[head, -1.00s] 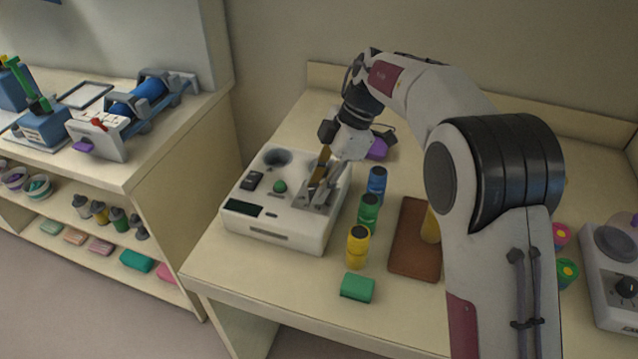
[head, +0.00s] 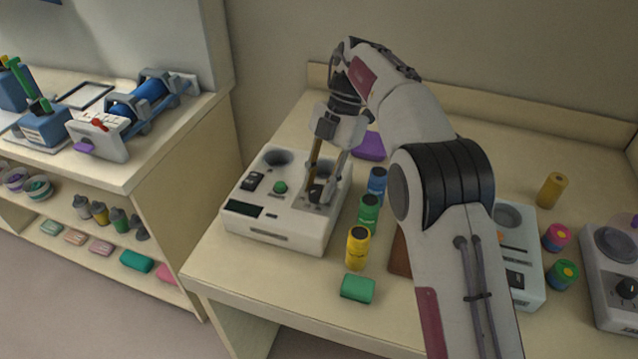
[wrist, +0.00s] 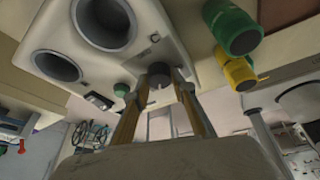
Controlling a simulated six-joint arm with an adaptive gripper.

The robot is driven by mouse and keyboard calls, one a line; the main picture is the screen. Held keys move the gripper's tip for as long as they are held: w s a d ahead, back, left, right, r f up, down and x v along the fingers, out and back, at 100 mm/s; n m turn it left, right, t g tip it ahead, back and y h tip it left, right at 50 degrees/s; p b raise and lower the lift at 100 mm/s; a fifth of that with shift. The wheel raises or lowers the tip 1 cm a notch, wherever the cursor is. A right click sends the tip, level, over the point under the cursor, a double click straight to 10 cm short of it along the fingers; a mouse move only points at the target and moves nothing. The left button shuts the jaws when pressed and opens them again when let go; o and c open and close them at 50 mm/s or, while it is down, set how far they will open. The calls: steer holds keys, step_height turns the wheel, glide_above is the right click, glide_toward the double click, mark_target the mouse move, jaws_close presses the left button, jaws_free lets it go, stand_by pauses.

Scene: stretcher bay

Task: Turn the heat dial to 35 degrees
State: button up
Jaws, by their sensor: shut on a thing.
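The white heating device (head: 275,228) stands on the table left of my arm, with a green button, a dark switch, a dark display and round wells on top. Its dark dial (head: 316,190) is at the right of the top face, partly hidden by my fingers. In the wrist view the dark round dial (wrist: 159,73) sits between my two fingertips. My gripper (head: 321,185) points down over the dial and is shut on it. The display is too small to read, and I cannot tell which mark the dial points to.
Blue, green (head: 368,213) and yellow (head: 357,246) bottles stand close to the device's right side. A green block (head: 357,287) lies in front of them, and a purple item (head: 369,147) behind. More devices stand right of my arm.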

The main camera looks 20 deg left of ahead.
steer(key=shift+n, duration=0.6)
steer(key=shift+n+h, duration=0.3)
steer(key=o, duration=1.1)
steer(key=shift+m, duration=0.7)
